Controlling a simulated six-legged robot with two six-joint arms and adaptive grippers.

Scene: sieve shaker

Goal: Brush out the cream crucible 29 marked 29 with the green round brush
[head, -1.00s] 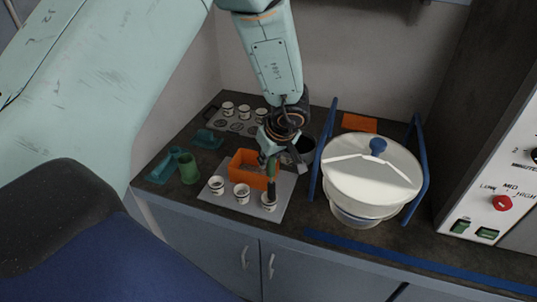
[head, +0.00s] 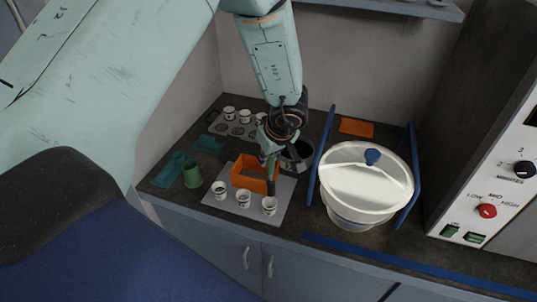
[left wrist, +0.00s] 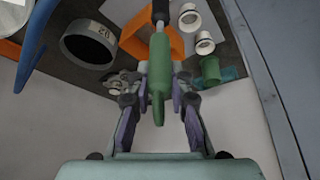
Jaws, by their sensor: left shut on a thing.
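My left gripper (head: 268,156) is shut on the green handle of the round brush (head: 271,172), which hangs upright with its dark bristles down. The left wrist view also shows the brush (left wrist: 157,82) between the fingers. The bristle end is at or just above the mouth of the right cream crucible (head: 269,206); I cannot tell whether it is inside. A middle crucible (head: 243,199) and a left crucible (head: 219,189) stand in the same row on a grey mat (head: 285,192). The crucible marks are too small to read. My right gripper is out of view.
An orange open box (head: 249,180) stands behind the crucibles. A green cup (head: 192,174) and teal holder (head: 168,168) are at left. More crucibles (head: 229,113) stand on a rack behind. A large white lidded bowl (head: 366,185) between blue bars is at right.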

